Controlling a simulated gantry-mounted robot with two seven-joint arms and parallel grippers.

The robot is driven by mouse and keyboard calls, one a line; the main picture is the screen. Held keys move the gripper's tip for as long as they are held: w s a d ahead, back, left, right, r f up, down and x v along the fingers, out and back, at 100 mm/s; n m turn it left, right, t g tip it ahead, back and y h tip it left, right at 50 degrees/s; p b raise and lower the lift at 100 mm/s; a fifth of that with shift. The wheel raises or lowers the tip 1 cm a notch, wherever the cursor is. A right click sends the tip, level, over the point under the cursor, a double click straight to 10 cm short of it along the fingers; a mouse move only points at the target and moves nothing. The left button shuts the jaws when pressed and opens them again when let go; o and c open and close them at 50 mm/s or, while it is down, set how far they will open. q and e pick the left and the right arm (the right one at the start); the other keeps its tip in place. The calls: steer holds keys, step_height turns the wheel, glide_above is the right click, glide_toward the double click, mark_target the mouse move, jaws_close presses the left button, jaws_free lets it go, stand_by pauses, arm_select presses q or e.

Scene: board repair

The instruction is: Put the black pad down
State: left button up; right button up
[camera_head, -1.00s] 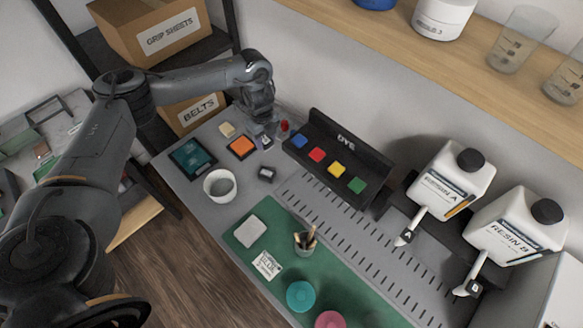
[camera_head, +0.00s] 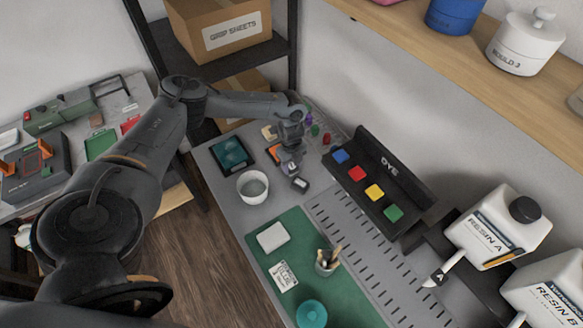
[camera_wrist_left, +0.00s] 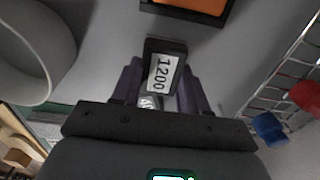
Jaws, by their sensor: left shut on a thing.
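My left gripper (camera_head: 289,160) points down at the grey bench, right of the white cup. In the left wrist view its fingers (camera_wrist_left: 160,85) are shut on a small black pad (camera_wrist_left: 164,66) with a white "1200" label. The held pad shows small in the head view (camera_head: 289,169); I cannot tell whether it touches the bench. Another small dark block (camera_head: 300,184) with a pale face lies on the bench just beside it. Part of a second pale label (camera_wrist_left: 150,103) shows between the fingers, mostly hidden. My right gripper is out of view.
The white cup (camera_head: 252,187) stands close to the gripper. An orange pad in a dark holder (camera_wrist_left: 190,6) lies nearby. A wire rack (camera_wrist_left: 285,75) with coloured items is opposite. A dye rack (camera_head: 385,185) and green mat (camera_head: 262,258) lie further right and nearer.

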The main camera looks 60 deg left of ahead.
mark_target(291, 166)
arm_select(q)
steer(key=shift+f, duration=0.95)
steer(key=shift+f, duration=0.1)
steer(key=o, duration=1.1)
step_height(291, 166, up, 12)
steer(key=p, duration=0.1)
steer(key=shift+r, duration=0.2)
